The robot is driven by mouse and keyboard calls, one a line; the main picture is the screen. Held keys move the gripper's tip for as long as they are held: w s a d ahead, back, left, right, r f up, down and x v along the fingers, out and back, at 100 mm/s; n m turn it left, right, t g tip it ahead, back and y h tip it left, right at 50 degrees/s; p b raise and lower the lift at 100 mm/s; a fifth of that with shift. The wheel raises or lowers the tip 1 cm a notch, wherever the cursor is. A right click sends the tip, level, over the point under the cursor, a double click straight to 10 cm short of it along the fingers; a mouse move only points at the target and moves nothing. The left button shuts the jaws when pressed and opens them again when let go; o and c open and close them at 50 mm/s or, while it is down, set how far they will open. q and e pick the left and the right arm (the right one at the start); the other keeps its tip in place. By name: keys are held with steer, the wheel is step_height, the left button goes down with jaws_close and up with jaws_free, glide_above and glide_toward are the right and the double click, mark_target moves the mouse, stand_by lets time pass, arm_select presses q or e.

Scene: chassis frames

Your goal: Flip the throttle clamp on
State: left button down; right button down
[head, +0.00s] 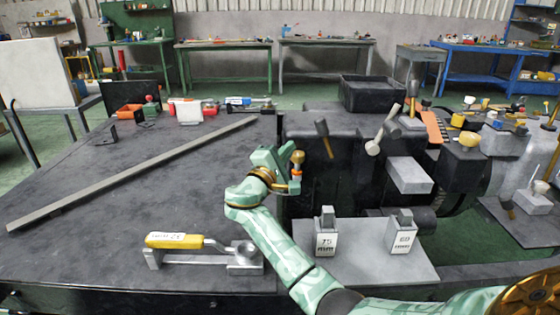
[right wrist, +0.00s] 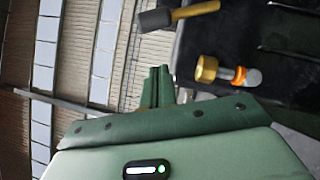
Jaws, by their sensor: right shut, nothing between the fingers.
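A clamp with a yellow, labelled lever handle (head: 175,240) lies at the front of the dark table, its lever lying low along its grey metal base (head: 215,260). I cannot read its label, nor tell if it is the throttle clamp. My right gripper (head: 287,152) is above the table's right part, up and to the right of this clamp and apart from it. Its fingers also show in the right wrist view (right wrist: 160,85), shut and empty. A brass knob (head: 297,156) with an orange ring is close beside the fingers; it also shows in the right wrist view (right wrist: 207,68). My left gripper is out of view.
A long grey bar (head: 130,175) lies diagonally across the table. Smaller clamps with red (head: 209,109) and blue (head: 238,101) parts stand at the back. Mallets (head: 324,138) and labelled blocks (head: 326,240) are to the right. The table's middle is mostly clear.

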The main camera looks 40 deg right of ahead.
mark_target(326, 138)
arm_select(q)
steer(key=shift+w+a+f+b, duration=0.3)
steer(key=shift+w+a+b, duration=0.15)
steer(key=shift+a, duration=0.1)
arm_select(e)
steer(key=d, duration=0.2)
steer(key=d+r, duration=0.1)
steer(key=d, duration=0.1)
steer(key=d+r, duration=0.1)
steer(key=d, duration=0.2)
steer(key=shift+s+r, duration=0.1)
steer(key=shift+s, duration=0.15)
steer(key=shift+a, duration=0.1)
